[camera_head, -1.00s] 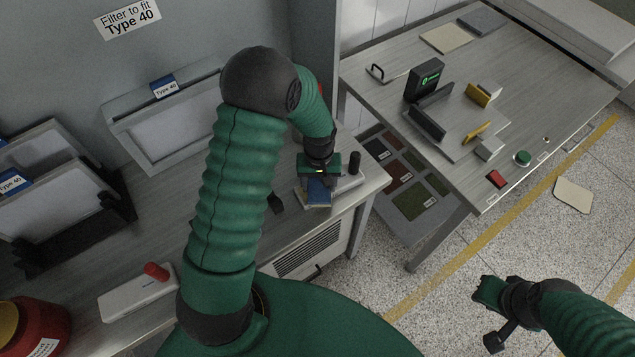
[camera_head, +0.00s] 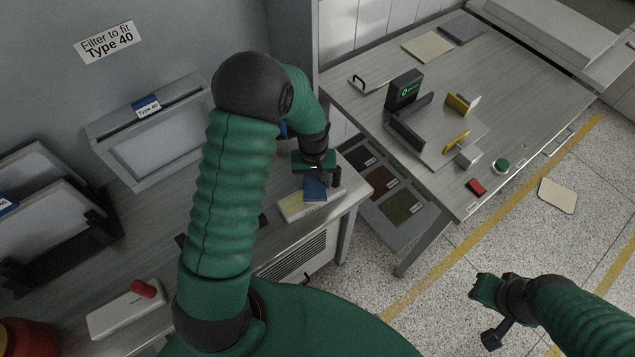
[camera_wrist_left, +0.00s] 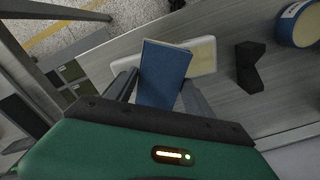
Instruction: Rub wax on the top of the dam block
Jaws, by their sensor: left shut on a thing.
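My left gripper (camera_head: 315,176) is shut on a blue block (camera_head: 315,189), which I take to be the wax. In the left wrist view the blue block (camera_wrist_left: 163,75) sits between the dark fingers (camera_wrist_left: 155,90) and has a thin cream edge at its far end. A long pale block (camera_head: 294,207), probably the dam block, lies on the grey bench under the blue one. It also shows in the left wrist view (camera_wrist_left: 204,54), partly hidden behind the blue block. I cannot tell whether they touch. My right gripper (camera_head: 488,312) hangs over the floor, away from both.
A white base with a red handle (camera_head: 140,290) lies at the bench's lower left. A black piece (camera_wrist_left: 250,66) and a blue roll (camera_wrist_left: 300,22) lie on the bench beside the pale block. A second table (camera_head: 520,95) stands at the right, with floor between.

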